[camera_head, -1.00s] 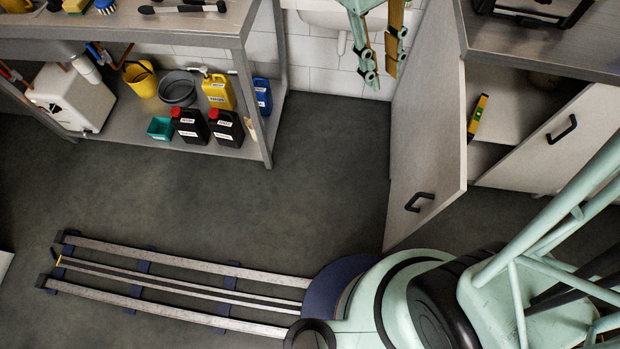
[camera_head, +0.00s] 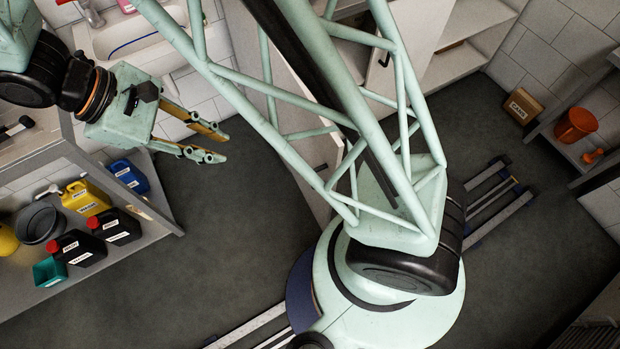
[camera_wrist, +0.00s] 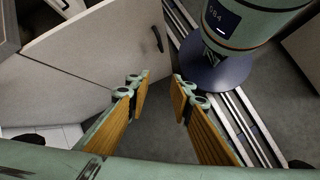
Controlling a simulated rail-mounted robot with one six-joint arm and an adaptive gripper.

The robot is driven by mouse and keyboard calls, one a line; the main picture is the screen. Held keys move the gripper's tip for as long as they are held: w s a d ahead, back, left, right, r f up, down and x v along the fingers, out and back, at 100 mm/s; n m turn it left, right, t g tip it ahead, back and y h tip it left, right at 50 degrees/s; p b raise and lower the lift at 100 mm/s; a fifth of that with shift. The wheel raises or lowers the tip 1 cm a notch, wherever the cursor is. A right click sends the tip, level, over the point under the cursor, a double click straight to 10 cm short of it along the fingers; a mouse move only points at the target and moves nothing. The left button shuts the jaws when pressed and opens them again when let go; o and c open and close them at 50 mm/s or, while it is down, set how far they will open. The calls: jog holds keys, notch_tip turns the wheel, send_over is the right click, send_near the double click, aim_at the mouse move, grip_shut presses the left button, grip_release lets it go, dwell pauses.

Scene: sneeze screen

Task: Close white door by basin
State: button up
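The white door (camera_head: 240,45) by the basin (camera_head: 130,40) stands swung open into the room. In the head view my arm's lattice hides much of it. In the wrist view the pale door (camera_wrist: 100,45) fills the upper left, with its dark handle (camera_wrist: 158,38) near its right edge. My gripper (camera_head: 222,147) is left of the door in the head view, fingers spread and empty. In the wrist view its fingertips (camera_wrist: 162,80) are apart, below the handle in the picture. I see no clear contact with the door.
A shelf at left holds yellow (camera_head: 85,198), blue (camera_head: 128,176) and black jugs (camera_head: 77,247). A second cabinet door (camera_head: 405,25) stands behind my arm. A cardboard box (camera_head: 522,106) and an orange bucket (camera_head: 576,125) are at right. Floor between shelf and my base is clear.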

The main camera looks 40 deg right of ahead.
jog(key=s+f+n+t+h+p, duration=0.1)
jog(key=s+f+n+h, duration=0.35)
jog(key=f, duration=0.55)
jog(key=s+f+n+t+h+p, duration=0.1)
jog(key=s+f+n+t+h, duration=0.2)
jog(key=s+f, duration=0.5)
jog(key=s+d+f+n+t+h+p, duration=0.1)
jog(key=s+d+f+n+t+h, duration=0.1)
jog(key=d+f+n+t, duration=0.3)
jog(key=shift+s+d+f+n+h+p, duration=0.45)
jog(key=shift+d+f, duration=0.7)
jog(key=shift+f, duration=1)
jog(key=shift+w, duration=0.2)
jog(key=shift+d, duration=0.1)
jog(key=shift+r+b+x, duration=0.1)
jog(key=shift+b+x, duration=0.35)
jog(key=shift+x, duration=2.9)
jog(key=shift+r+b+x, duration=0.15)
jog(key=shift+b+x, duration=0.3)
jog(key=shift+x, duration=2.95)
